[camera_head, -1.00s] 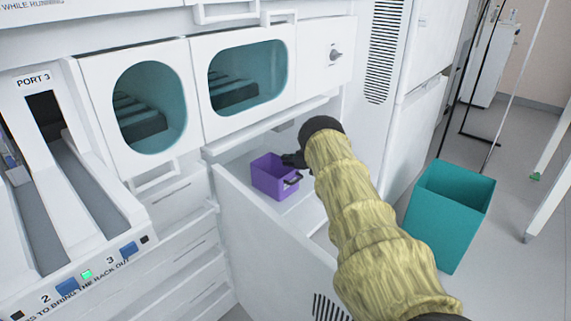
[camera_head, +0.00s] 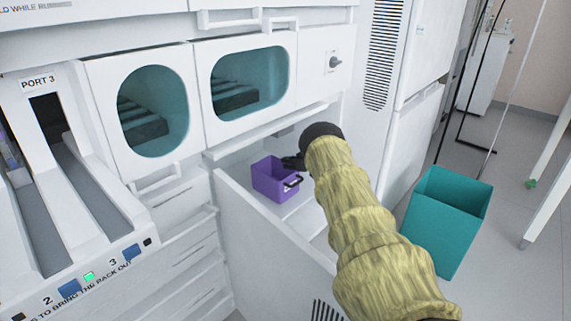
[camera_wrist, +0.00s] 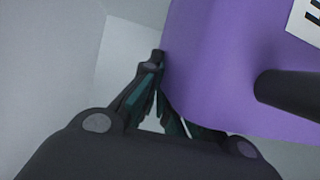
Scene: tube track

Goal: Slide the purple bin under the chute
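The purple bin (camera_head: 270,182) stands upright in a white open compartment below the right oval window. A black handle shows on its front right side. My gripper (camera_head: 293,161) is a dark shape at the bin's back right side, largely hidden by my arm's yellow sleeve. In the wrist view, the fingers (camera_wrist: 158,88) come together and look shut. They lie beside the purple bin wall (camera_wrist: 215,75), close against it, with no bin wall visible between them. Contact cannot be told for certain. A chute cannot be clearly made out.
A white panel (camera_head: 255,240) stands in front of the compartment, with a ledge (camera_head: 265,130) above it. A teal bin (camera_head: 447,225) stands on the floor at right. Rack lanes (camera_head: 90,190) are at left. Floor at far right is partly clear.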

